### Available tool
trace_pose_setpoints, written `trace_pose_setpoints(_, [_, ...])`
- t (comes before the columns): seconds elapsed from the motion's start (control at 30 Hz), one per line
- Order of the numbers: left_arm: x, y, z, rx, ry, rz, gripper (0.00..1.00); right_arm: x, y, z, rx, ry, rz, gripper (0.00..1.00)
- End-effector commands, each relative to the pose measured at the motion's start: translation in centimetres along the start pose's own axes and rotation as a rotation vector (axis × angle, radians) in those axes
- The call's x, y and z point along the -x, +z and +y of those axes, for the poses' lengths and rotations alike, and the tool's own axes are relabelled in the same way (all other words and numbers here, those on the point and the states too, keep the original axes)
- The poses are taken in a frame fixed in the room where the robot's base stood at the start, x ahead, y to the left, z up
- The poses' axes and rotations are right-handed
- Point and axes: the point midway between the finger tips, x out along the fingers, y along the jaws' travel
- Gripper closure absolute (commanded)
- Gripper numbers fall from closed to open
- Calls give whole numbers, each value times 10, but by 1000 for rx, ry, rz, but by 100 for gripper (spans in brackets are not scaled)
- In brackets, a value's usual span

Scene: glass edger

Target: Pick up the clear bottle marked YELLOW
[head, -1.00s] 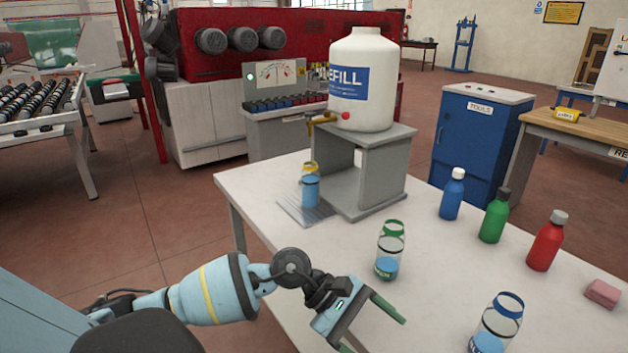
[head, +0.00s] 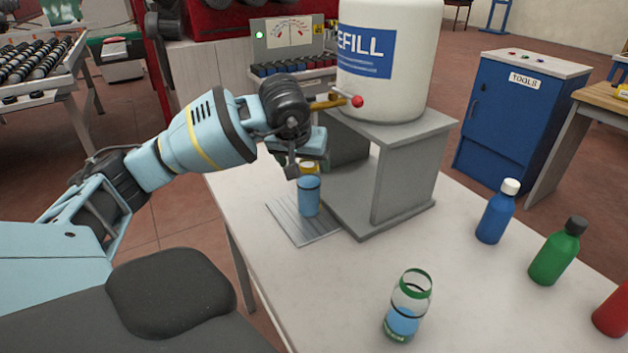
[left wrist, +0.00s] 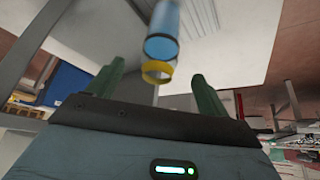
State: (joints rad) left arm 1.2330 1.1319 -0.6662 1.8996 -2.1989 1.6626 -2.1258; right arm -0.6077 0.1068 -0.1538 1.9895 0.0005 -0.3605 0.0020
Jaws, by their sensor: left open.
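The clear bottle with a yellow neck ring (head: 309,196) stands upright on the ridged tray (head: 295,228), below the brass tap (head: 330,101). It looks filled with blue liquid, and no YELLOW marking is readable. My left gripper (head: 305,160) is just above and beside its neck and hides part of it in the head view. In the left wrist view the bottle (left wrist: 163,32) appears upside down, with its yellow ring between the lines of the two open green fingers (left wrist: 158,72). I cannot tell if they touch it. My right gripper is not in view.
The white refill tank (head: 385,65) stands on a grey stand (head: 405,180) close beside the gripper. A green-ringed clear bottle (head: 408,305) is nearer on the table. Blue (head: 496,212), green (head: 557,252) and red (head: 613,312) bottles stand at right. The table's middle is clear.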

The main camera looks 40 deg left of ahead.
Motion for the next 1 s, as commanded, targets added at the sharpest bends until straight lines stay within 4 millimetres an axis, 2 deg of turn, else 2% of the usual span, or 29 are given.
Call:
trace_pose_setpoints(0.23, [-1, -2, -2, -5, -10, 5, 21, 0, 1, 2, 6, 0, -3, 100])
trace_pose_setpoints(0.47, [-23, -1, -2, -4, -9, 2, 21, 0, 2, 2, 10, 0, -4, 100])
trace_pose_setpoints(0.67, [-28, -2, -2, -4, -7, 4, 21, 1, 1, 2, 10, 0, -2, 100])
trace_pose_setpoints(1.0, [-70, -3, 0, -3, -8, 3, 21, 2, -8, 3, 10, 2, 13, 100])
